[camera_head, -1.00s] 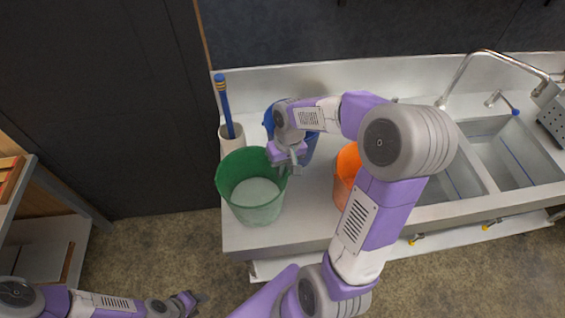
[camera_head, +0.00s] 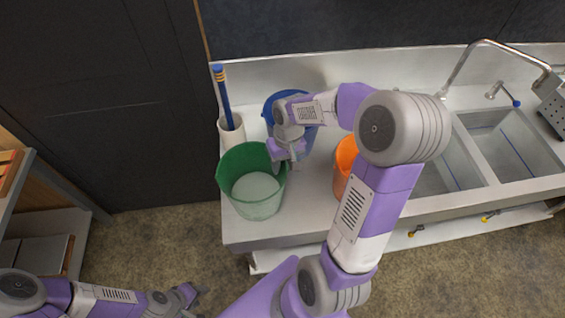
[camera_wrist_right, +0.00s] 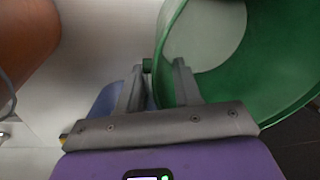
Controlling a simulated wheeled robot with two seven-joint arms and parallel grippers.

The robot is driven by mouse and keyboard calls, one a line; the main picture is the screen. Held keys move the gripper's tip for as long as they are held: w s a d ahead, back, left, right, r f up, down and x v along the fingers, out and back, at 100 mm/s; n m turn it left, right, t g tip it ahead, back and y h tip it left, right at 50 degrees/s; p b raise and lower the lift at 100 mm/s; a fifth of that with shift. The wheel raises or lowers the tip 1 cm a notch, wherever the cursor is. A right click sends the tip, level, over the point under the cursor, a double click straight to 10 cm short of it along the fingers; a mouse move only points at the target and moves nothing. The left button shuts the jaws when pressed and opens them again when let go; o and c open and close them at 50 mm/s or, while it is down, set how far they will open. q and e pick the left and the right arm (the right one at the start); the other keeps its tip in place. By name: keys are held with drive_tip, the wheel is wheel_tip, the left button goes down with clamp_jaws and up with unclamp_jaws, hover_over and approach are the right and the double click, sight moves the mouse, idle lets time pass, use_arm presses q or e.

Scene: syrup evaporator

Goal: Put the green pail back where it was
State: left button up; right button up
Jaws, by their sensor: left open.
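The green pail (camera_head: 230,180) stands upright at the left end of the metal counter, with a pale content or bottom showing inside. My right gripper (camera_head: 287,160) is at the pail's right rim in the head view. In the right wrist view, my right gripper's two fingers (camera_wrist_right: 160,72) are apart, on either side of the wall of the green pail (camera_wrist_right: 262,60). A small dark green piece shows near the left finger. My left gripper (camera_head: 194,294) is open and empty, low at the left, away from the counter.
A blue pail (camera_head: 272,104) stands behind my right wrist, partly hidden. An orange pail (camera_head: 344,160) stands to the right, partly behind my arm. A white holder (camera_head: 231,135) with a blue-handled tool stands behind the green pail. Sink basins (camera_head: 510,150) lie further right.

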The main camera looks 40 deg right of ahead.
wheel_tip(320, 180, up, 12)
drive_tip(key=d+p, duration=0.1)
drive_tip(key=p, duration=0.1)
drive_tip(key=shift+s+d, duration=0.15)
drive_tip(key=shift+s, duration=0.05)
idle(0.5)
